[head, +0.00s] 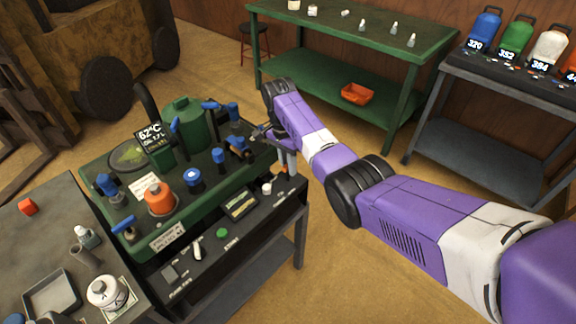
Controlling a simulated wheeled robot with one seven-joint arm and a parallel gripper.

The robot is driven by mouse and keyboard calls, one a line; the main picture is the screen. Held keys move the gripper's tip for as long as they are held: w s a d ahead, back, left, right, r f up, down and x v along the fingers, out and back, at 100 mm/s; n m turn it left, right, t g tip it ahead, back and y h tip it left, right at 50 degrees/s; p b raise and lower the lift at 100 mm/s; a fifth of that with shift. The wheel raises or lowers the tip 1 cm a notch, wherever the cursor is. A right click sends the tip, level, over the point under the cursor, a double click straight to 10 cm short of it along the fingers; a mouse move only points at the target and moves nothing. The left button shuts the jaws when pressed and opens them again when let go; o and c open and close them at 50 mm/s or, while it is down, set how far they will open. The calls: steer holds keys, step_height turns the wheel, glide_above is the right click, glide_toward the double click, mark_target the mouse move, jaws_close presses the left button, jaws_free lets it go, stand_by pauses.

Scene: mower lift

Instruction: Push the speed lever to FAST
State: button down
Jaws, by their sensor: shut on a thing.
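The mower's control panel (222,252) is the dark sloping front of the green machine, with small white lettering too small to read fully. A white round knob (267,188) stands at the panel's right end; I cannot tell whether it is the speed lever. A switch with a white handle (197,252) sits further left. The lever's setting cannot be read.
Blue-handled parts (193,178), an orange cap (160,199) and a display reading 62°C (154,137) crowd the green deck (94,166). A green START button (222,233) is on the panel. A green bench (340,30) stands behind, a grey bench (38,232) at left.

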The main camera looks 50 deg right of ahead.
steer(key=shift+s+d+f, duration=0.1)
steer(key=shift+s+f, duration=0.15)
steer(key=shift+s, duration=0.1)
steer(key=c, duration=1.3)
jaws_free()
steer(key=shift+w, duration=0.1)
steer(key=shift+r, duration=0.1)
steer(key=shift+w+r, duration=0.1)
steer(key=shift+w+r, duration=0.1)
steer(key=shift+r, duration=0.15)
steer(key=shift+w+r, duration=0.2)
steer(key=shift+r, duration=1.6)
steer(key=shift+w+r, duration=0.2)
steer(key=shift+r, duration=1.55)
